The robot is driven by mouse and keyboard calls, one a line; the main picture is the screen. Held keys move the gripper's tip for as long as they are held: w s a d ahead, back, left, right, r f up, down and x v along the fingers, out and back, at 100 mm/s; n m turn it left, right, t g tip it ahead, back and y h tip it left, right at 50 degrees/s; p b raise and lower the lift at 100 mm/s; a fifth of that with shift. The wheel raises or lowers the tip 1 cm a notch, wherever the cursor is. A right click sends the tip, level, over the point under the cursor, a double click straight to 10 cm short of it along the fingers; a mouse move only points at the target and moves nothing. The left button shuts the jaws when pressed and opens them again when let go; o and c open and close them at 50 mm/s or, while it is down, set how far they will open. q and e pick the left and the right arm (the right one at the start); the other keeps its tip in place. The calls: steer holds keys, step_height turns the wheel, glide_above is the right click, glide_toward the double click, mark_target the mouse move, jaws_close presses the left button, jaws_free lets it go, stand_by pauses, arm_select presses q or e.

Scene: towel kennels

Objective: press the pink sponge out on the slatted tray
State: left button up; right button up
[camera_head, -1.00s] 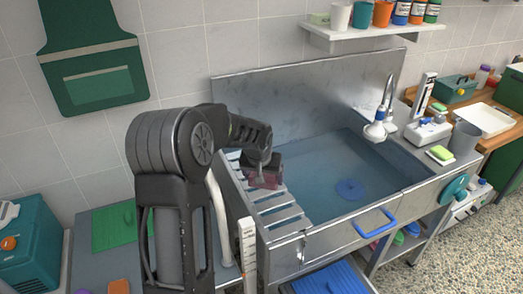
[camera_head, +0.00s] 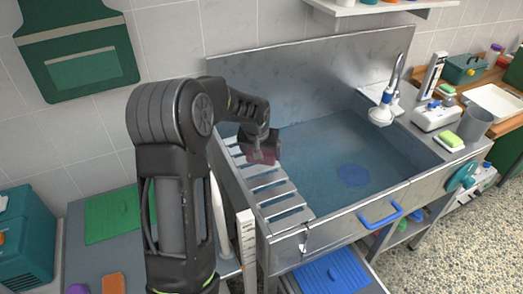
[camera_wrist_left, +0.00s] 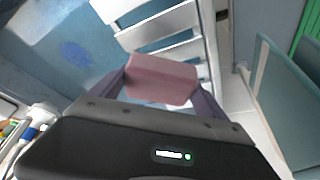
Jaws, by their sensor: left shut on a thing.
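My left gripper (camera_head: 262,151) is shut on the pink sponge (camera_head: 262,158), at the back part of the slatted tray (camera_head: 279,197). The tray is pale metal with open gaps and spans the left end of the sink. In the left wrist view the sponge (camera_wrist_left: 162,81) is a dull pink block between the two fingers, with the tray's slats (camera_wrist_left: 160,27) behind it. I cannot tell whether the sponge touches the slats. The gripper hides part of the sponge in the head view. My right gripper is not in view.
The steel sink (camera_head: 330,150) holds bluish water with a blue round thing (camera_head: 353,175) in it. A tap (camera_head: 385,105) stands at its right. A blue handle (camera_head: 380,215) is on the sink front. A teal box (camera_head: 28,240) stands at lower left.

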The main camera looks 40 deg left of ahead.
mark_target(260, 164)
arm_select(q)
steer(key=shift+f+b, duration=1)
steer(key=shift+f, duration=1.25)
steer(key=shift+f+b, duration=0.5)
steer(key=shift+f, duration=0.05)
steer(key=shift+s+d+f, duration=0.1)
steer(key=shift+s+f, duration=0.1)
steer(key=shift+f, duration=0.1)
stand_by(0.7)
steer(key=shift+w+r+p, duration=0.2)
steer(key=shift+r+p, duration=1.55)
steer(key=shift+r, duration=2)
steer(key=shift+f, duration=0.1)
